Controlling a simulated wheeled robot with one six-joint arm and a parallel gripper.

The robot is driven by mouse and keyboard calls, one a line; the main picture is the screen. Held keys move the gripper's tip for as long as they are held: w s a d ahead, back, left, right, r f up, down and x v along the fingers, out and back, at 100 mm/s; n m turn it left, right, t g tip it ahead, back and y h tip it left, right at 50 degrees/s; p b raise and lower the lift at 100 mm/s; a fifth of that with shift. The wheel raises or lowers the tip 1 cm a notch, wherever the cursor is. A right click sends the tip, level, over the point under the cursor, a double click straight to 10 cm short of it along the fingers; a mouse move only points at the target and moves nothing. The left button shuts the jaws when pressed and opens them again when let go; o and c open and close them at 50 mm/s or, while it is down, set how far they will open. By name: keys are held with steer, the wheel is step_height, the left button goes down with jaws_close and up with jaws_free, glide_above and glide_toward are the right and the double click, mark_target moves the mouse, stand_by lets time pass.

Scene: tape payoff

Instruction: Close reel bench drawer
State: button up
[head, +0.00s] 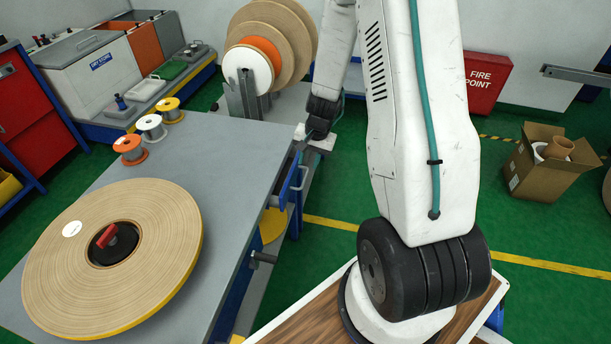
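The reel bench (215,165) has a grey top and fills the left and middle of the head view. A blue drawer front (289,187) shows at its right side, below the top's edge. It seems to stand out a little from the bench, but how far is unclear. My gripper (314,142) is at the far part of this side, just above and beyond the drawer front. Its fingers are small and dark here, so I cannot tell whether they touch the drawer or how wide they are.
A large tan tape reel (155,270) lies on the bench, with small orange, white and yellow spools (150,124) behind it. Upright reels (290,30) stand at the bench's far end. A cardboard box (545,170) sits on the green floor at right.

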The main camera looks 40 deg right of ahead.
mark_target(292, 172)
steer(key=f, duration=0.5)
steer(key=w+f, duration=0.1)
steer(key=f, duration=0.1)
steer(key=shift+a+f, duration=0.35)
steer(key=shift+f, duration=0.05)
jaws_close()
steer(key=w+a, duration=0.2)
steer(key=w, duration=0.1)
steer(key=shift+a, duration=0.4)
steer(key=shift+w+d, duration=0.1)
steer(key=shift+d, duration=0.3)
steer(key=shift+a, duration=0.1)
jaws_free()
steer(key=shift+w+a, duration=0.15)
steer(key=shift+a, duration=0.1)
